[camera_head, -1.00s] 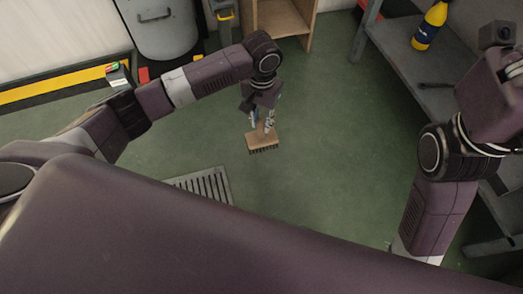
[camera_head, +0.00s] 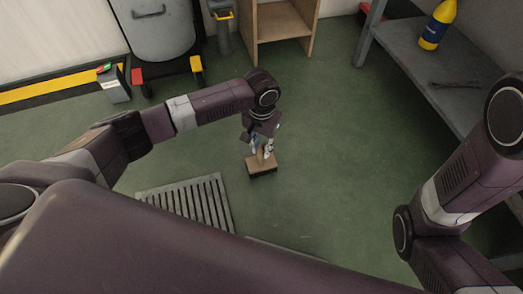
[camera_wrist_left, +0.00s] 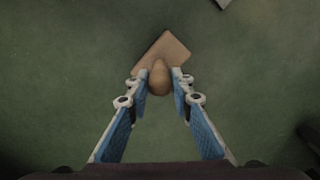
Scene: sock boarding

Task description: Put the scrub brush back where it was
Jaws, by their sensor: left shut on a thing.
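The scrub brush (camera_head: 261,166) has a flat wooden block with dark bristles below. My left gripper (camera_head: 262,150) is shut on the brush's rounded knob and holds it block-down over the green floor; whether the bristles touch the floor I cannot tell. In the left wrist view the wooden block (camera_wrist_left: 167,50) lies past the fingertips, turned at an angle, with the knob between the fingers of the left gripper (camera_wrist_left: 158,80). My right arm comes in at the right of the head view, but its gripper is out of the picture.
A floor grate (camera_head: 190,202) lies left of the brush. An open wooden cabinet (camera_head: 284,22) stands at the back, beside a grey bin (camera_head: 165,30). A grey shelf (camera_head: 405,55) at the right bears a yellow bottle (camera_head: 437,25) and a dark tool (camera_head: 455,85). The floor between is clear.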

